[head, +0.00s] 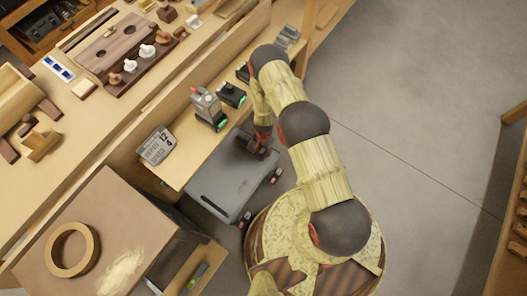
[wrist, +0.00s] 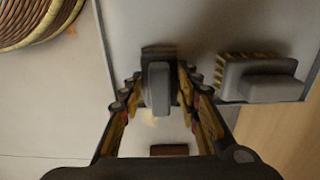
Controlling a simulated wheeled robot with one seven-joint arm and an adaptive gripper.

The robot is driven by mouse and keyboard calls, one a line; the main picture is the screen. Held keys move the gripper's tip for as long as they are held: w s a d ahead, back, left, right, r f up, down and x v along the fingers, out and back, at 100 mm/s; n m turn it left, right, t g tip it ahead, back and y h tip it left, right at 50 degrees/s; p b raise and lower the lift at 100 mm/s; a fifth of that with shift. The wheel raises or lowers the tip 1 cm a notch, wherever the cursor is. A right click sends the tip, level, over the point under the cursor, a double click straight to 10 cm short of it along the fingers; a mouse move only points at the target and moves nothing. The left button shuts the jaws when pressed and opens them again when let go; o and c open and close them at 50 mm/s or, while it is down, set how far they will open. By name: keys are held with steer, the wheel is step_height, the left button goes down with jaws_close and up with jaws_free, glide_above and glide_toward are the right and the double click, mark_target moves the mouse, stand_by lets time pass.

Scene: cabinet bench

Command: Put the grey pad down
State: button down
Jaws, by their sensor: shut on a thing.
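In the wrist view the grey pad (wrist: 158,90) is a small upright grey block between my gripper's fingertips (wrist: 159,88). The fingers close on it from both sides. A pale grey flat surface lies behind it, and I cannot tell whether the pad touches that surface. In the head view my gripper (head: 254,143) is a dark shape at the upper right end of a grey flat top (head: 222,180). The pad cannot be made out there; the gripper and arm hide that spot.
A grey block with a yellow ridged edge (wrist: 262,80) lies right of the pad. A tape ring (head: 72,249) lies on the brown box top (head: 105,215). Open floor lies right.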

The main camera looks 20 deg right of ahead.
steer(key=shift+w, duration=0.1)
steer(key=c, duration=1.3)
jaws_free()
step_height(320, 180, up, 12)
steer(key=p, duration=0.6)
steer(key=shift+r+p, duration=0.15)
steer(key=shift+p, duration=0.2)
